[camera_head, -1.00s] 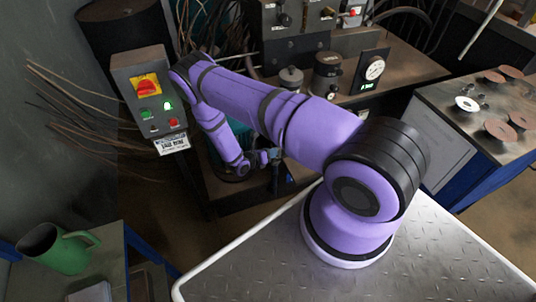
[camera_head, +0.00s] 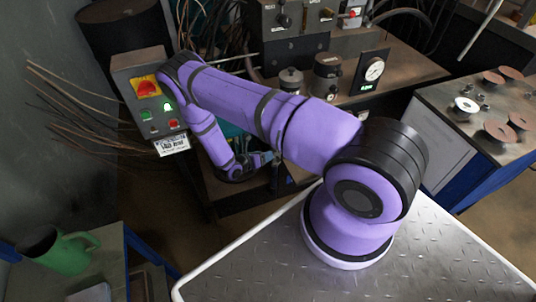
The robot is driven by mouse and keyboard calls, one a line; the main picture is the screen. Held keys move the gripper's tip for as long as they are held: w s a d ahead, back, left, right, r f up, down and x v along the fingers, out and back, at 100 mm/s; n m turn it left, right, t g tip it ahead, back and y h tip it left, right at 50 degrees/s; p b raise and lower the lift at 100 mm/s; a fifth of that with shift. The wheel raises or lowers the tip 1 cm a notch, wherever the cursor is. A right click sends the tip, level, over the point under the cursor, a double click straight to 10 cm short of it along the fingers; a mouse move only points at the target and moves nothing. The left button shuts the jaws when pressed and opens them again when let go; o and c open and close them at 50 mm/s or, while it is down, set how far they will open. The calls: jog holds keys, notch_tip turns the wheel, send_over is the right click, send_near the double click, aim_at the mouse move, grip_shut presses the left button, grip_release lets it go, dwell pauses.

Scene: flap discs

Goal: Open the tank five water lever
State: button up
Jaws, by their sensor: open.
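My gripper (camera_head: 266,159) is small and dark in the picture, at the end of my purple arm, low in front of the dark bench. Its jaws are open, and nothing shows between them. A teal object (camera_head: 231,131) stands behind my forearm and is mostly hidden. A blue upright part (camera_head: 285,176) shows just right of the gripper. I cannot make out a water lever or a tank number; my arm covers much of that area. I cannot tell whether the gripper touches anything.
A control box (camera_head: 150,95) with a red switch on a yellow plate stands at the left. A gauge (camera_head: 371,73) and metal canisters (camera_head: 326,76) sit on the bench. A table with discs (camera_head: 495,130) is at right.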

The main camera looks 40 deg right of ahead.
jog(key=v, duration=0.6)
jog(key=shift+a+r, duration=0.2)
jog(key=shift+a, duration=0.2)
notch_tip(320, 180, down, 3)
jog(key=s+m+t+h, duration=0.3)
jog(key=m+t, duration=0.1)
jog(key=m, duration=0.1)
jog(key=shift+t, duration=0.3)
jog(key=x, duration=0.9)
jog(key=shift+w, duration=0.3)
